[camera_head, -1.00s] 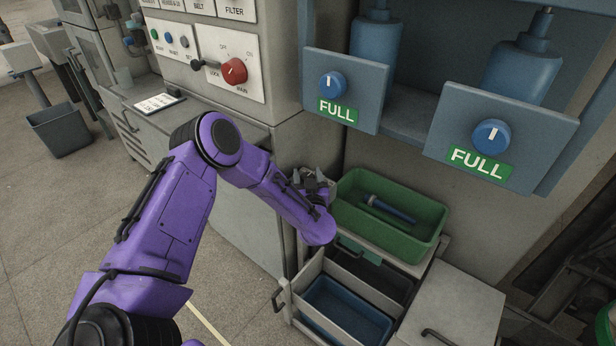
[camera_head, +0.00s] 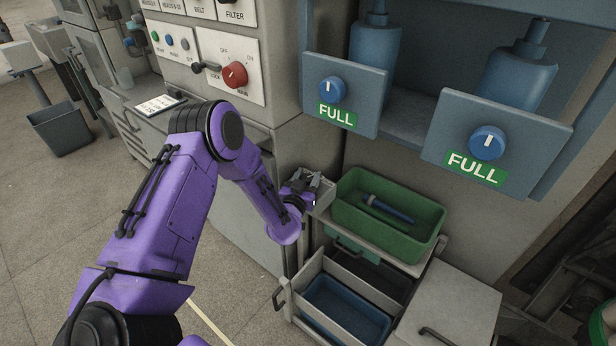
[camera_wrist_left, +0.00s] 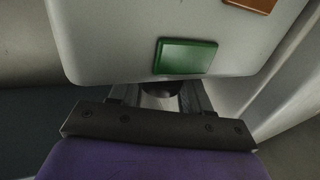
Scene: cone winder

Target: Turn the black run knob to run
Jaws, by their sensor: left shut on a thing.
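My left gripper (camera_head: 312,183) is at a small grey box (camera_head: 326,194) beside the green tray. In the left wrist view the gripper (camera_wrist_left: 160,97) points at the grey box (camera_wrist_left: 105,45), which has a green label (camera_wrist_left: 186,56) and part of an orange-brown one. A dark round piece (camera_wrist_left: 160,92), apparently the black run knob, is between the fingers, which are shut on it. It is mostly hidden, so its pointing direction cannot be told. My right gripper is not in view.
A panel (camera_head: 247,53) at upper left carries a red main knob (camera_head: 235,75) and a black lever (camera_head: 198,67). The green tray (camera_head: 345,215) holds a blue tool (camera_head: 388,209). An open drawer with a blue bin (camera_head: 345,310) is below. Two blue dials (camera_head: 332,89) (camera_head: 487,142) are marked FULL.

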